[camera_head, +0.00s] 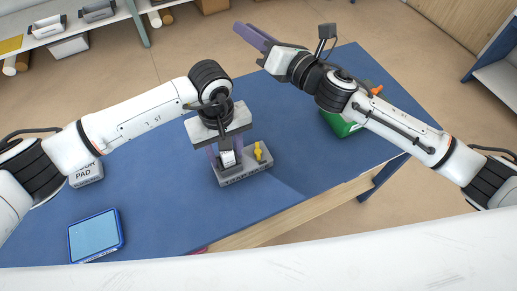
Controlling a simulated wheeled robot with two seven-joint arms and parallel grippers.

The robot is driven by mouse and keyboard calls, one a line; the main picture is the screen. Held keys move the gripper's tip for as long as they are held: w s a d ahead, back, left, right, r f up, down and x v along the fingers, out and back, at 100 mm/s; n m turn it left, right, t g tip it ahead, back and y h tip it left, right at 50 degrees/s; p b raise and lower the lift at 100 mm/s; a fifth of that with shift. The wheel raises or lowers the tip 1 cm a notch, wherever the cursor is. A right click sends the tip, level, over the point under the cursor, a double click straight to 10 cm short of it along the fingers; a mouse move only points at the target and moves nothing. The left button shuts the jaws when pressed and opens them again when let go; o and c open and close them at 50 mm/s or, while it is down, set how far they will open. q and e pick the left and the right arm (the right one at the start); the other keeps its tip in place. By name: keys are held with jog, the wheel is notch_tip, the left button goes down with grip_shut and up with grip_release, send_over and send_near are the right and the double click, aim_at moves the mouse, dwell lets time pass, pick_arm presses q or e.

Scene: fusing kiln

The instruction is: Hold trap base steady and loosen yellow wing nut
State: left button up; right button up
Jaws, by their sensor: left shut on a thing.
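My right gripper (251,36) is up and away from the base, beyond the far table edge in the picture. Its purple fingers point up and left, and their gap is unclear.
A blue-framed tablet-like device (95,236) lies at the table's front left. A grey box marked PAD (87,176) is behind it. A green container (340,123) stands at the right, partly under my right arm. A shelf (75,28) is at the back left.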

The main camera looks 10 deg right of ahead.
jog(key=s+d+f+m+g+h, duration=0.2)
jog(key=s+d+f+m+h, duration=0.25)
jog(key=s, duration=0.45)
jog(key=s+d+f+m+g+h, duration=0.1)
jog(key=s+f+m+g+h, duration=0.1)
jog(key=s+f+m+h, duration=0.45)
jog(key=n+g, duration=0.2)
jog(key=n, duration=0.8)
send_near(258, 150)
jog(key=shift+y, duration=0.4)
jog(key=x, duration=0.8)
jog(key=shift+w+d+f, duration=0.15)
jog(key=shift+w+d, duration=0.05)
jog(key=shift+d, duration=0.15)
jog(key=shift+c, duration=0.2)
grip_shut()
